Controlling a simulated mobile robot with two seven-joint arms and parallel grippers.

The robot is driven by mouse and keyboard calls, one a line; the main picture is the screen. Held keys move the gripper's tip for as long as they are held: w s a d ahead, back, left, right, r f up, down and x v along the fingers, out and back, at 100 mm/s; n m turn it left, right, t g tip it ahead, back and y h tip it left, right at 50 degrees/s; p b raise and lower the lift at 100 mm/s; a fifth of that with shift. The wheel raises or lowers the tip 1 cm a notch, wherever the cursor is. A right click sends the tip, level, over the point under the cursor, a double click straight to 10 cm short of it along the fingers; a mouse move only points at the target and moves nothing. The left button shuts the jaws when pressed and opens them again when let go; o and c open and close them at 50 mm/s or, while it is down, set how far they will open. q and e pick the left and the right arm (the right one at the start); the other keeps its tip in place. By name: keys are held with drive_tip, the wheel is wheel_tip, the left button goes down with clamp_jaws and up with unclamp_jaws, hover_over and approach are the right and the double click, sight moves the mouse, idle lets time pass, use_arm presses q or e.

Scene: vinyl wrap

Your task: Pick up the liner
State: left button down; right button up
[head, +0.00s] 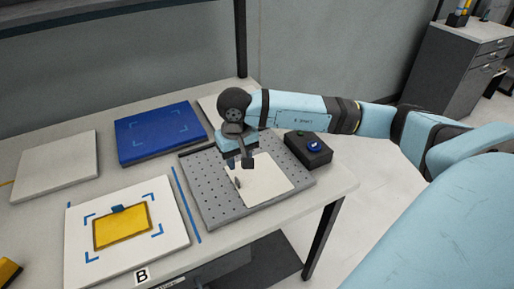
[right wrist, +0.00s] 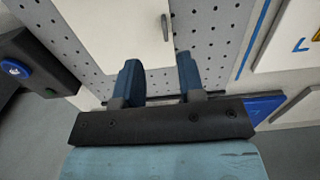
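A cream-white sheet (head: 268,182), which looks like the liner, lies flat on the grey perforated plate (head: 208,196). A small dark tab (head: 238,183) stands at its left edge. In the right wrist view the sheet (right wrist: 122,28) fills the top centre, with the tab (right wrist: 165,27) near its edge. My right gripper (head: 239,164) points down over the sheet's far left part, near the tab. In the right wrist view its two blue fingers (right wrist: 158,62) are apart with nothing between them; the tab is beyond their tips. My left gripper is out of view.
A black box with a blue button (head: 308,149) stands right of the plate. A white board with a yellow pad (head: 122,228) lies to the left. A blue panel (head: 158,134) and a pale panel (head: 55,168) lie farther back. The bench's front edge is near the plate.

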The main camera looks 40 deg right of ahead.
sight(238, 181)
drive_tip(key=f, duration=0.8)
drive_tip(key=shift+s+a+p, duration=0.1)
drive_tip(key=shift+a+p, duration=0.2)
clamp_jaws()
